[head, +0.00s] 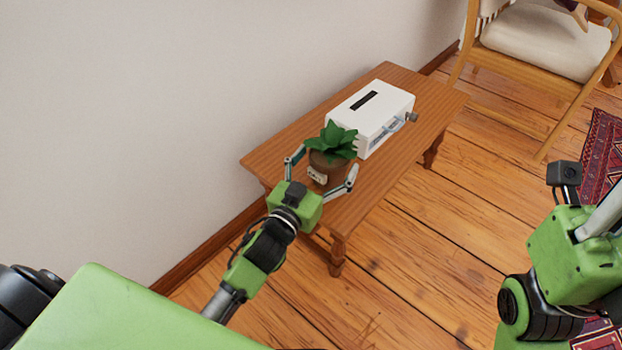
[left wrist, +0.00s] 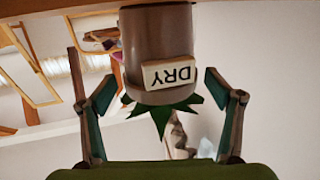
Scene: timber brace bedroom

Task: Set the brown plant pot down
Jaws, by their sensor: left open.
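The brown plant pot (head: 320,174) stands upright at the near end of the wooden table (head: 380,178), with a green leafy plant in it. In the left wrist view the picture is upside down; the pot (left wrist: 158,45) has a label reading DRY, and its base meets the tabletop (left wrist: 75,10). My left gripper (head: 322,172) is open, one finger on each side of the pot. In the left wrist view gaps show between its fingers (left wrist: 162,100) and the pot. The green body of my right gripper (head: 570,252) is cut off at the right; its fingertips are not visible.
A white box-like appliance (head: 368,112) with a dark slot stands on the table just behind the pot. The wall (head: 180,110) runs along the table's far side. A cushioned wooden chair (head: 545,45) and a red rug (head: 603,150) are to the right. The table's front right stretch is bare.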

